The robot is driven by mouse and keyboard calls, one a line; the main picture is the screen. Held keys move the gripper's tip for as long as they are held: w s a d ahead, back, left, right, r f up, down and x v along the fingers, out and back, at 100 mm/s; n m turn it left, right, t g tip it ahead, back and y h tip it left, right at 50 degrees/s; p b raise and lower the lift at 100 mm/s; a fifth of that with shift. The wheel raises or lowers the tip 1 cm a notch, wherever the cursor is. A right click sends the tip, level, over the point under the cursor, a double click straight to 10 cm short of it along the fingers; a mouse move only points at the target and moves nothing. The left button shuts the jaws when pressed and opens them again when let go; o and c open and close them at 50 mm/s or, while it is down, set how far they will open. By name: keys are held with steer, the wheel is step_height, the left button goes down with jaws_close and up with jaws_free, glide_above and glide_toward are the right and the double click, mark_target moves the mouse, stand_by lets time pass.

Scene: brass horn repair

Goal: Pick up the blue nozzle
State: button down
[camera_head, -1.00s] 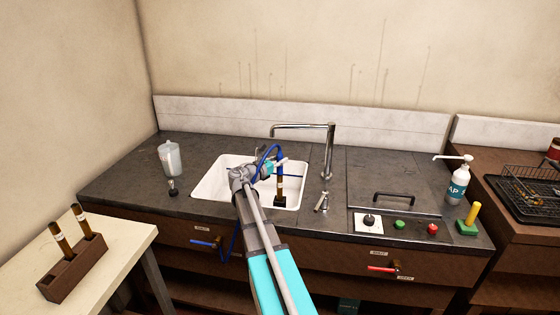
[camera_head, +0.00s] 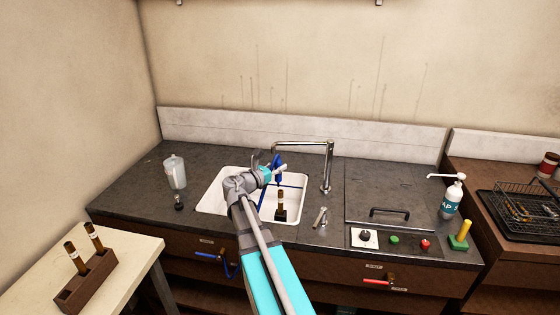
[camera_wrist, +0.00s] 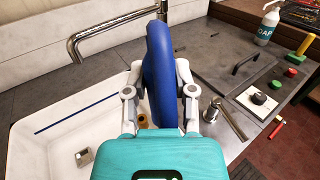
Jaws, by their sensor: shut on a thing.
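The blue nozzle (camera_wrist: 160,75) fills the middle of the wrist view as a long, curved blue shape. My gripper (camera_wrist: 160,85) is shut on it, with one grey finger on each side. In the head view the blue nozzle (camera_head: 277,165) shows at my gripper (camera_head: 282,171), above the white sink (camera_head: 212,203). Part of the nozzle is hidden behind my gripper and wrist. A brown tube (camera_head: 280,200) stands upright in a dark holder in the sink, below my gripper.
A chrome faucet (camera_head: 327,170) stands right behind the sink, with a short metal lever (camera_head: 320,217) nearby. A clear jug (camera_head: 175,172) stands left of the sink. Soap bottle (camera_head: 452,198) and control knobs are at right. A rack with two tubes (camera_head: 88,280) is at front left.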

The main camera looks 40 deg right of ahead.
steer(key=s+a+r+p, duration=0.2)
steer(key=s+a, duration=0.2)
steer(key=shift+s+a+r, duration=0.3)
steer(key=shift+r, duration=0.1)
stand_by(0.6)
